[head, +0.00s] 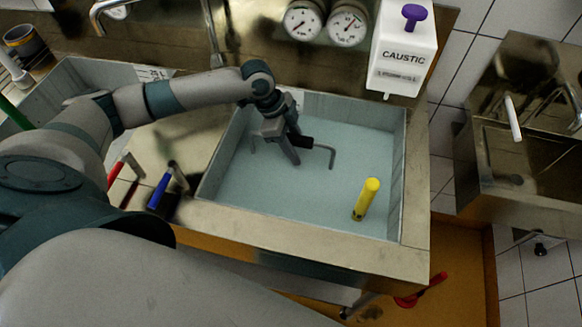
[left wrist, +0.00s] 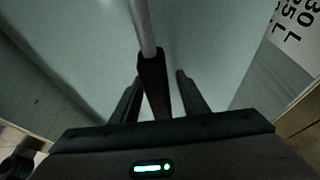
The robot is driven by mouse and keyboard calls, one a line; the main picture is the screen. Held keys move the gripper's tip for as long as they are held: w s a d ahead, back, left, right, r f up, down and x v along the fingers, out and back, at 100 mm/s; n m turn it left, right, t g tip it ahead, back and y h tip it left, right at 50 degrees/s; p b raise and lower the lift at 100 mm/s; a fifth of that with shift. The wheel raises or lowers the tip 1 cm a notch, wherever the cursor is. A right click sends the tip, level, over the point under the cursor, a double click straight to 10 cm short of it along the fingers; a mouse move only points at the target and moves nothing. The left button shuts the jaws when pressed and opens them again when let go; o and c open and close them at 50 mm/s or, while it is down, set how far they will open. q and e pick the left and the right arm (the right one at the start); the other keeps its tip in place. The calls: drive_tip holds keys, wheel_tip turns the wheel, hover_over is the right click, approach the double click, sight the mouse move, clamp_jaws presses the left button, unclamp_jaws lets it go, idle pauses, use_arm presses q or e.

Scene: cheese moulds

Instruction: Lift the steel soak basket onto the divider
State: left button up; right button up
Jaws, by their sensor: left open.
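The steel soak basket shows only by its bent grey handle (head: 331,158), which stands out of the cloudy pale-blue liquid in the right basin. Its body is hidden under the liquid. The handle has a black grip, which also shows in the left wrist view (left wrist: 152,78). My left gripper (head: 288,155) is over the basin at the handle. In the left wrist view its fingers are open, one on each side of the black grip, with gaps showing. The divider (head: 168,137) appears to be the flat steel strip between the two basins. My right gripper is not in view.
A yellow cylinder (head: 366,199) stands tilted in the basin's front right. Red-handled (head: 119,171) and blue-handled (head: 160,188) tools are at the divider's front. A white caustic dispenser (head: 402,58) and gauges (head: 303,21) are behind. The divider's middle looks clear.

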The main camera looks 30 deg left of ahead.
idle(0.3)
use_arm(q)
clamp_jaws()
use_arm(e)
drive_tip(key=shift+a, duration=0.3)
